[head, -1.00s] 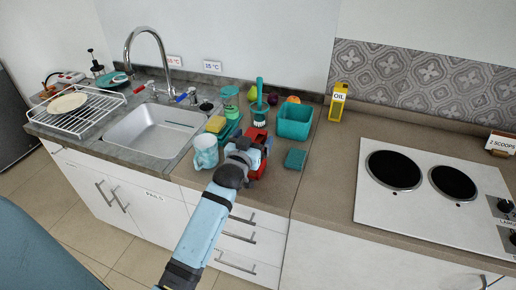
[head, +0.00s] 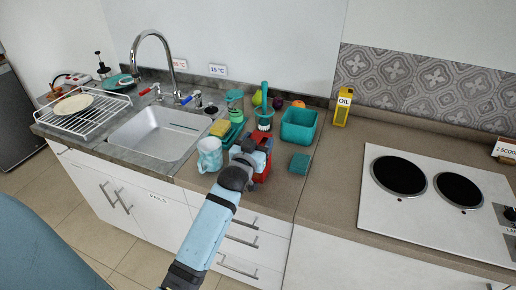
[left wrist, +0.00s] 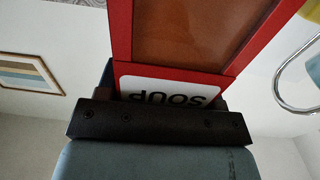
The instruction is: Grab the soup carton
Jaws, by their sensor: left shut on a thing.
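The soup carton (head: 266,170) is red and stands at the counter's front, mostly hidden behind my left gripper (head: 256,158) in the head view. I cannot tell whether the carton touches the counter. My right gripper is in neither view.
A light blue mug (head: 209,154) stands close left of the gripper. A teal sponge (head: 299,163) and teal bin (head: 299,126) are to the right. A brush in a holder (head: 264,115), yellow sponge (head: 220,127) and oil carton (head: 342,107) stand behind. The counter before the hob (head: 425,190) is clear.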

